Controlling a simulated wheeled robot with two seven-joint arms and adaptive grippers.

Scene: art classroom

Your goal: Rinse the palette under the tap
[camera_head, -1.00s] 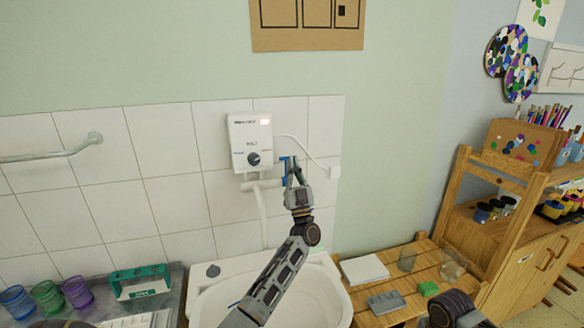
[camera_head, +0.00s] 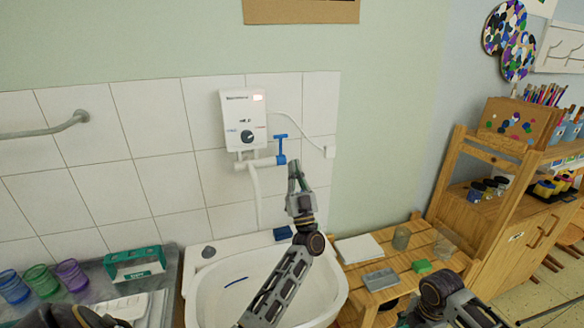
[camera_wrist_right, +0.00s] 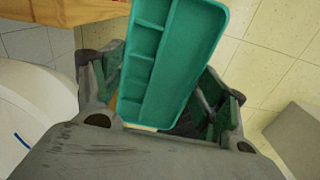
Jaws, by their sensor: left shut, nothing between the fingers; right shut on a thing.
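The teal palette (camera_wrist_right: 170,60), with a row of small wells beside a long one, is held tilted in my right gripper (camera_wrist_right: 165,100) in the right wrist view. That gripper is not visible in the head view. The tap's blue T-shaped handle (camera_head: 281,146) stands upright at the right end of the white pipe under the water heater (camera_head: 243,120). My left gripper (camera_head: 297,180) is shut and empty, just below and right of the handle, apart from it. The white spout (camera_head: 256,197) hangs over the white basin (camera_head: 203,290). I see no clear water stream.
A blue block (camera_head: 283,233) lies on the basin's back rim. A thin blue streak shows in the basin. A wooden slatted table (camera_head: 403,262) with a grey block, green sponge and jars stands right of it. Coloured cups (camera_head: 40,278) and a teal holder (camera_head: 135,262) are on the left counter.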

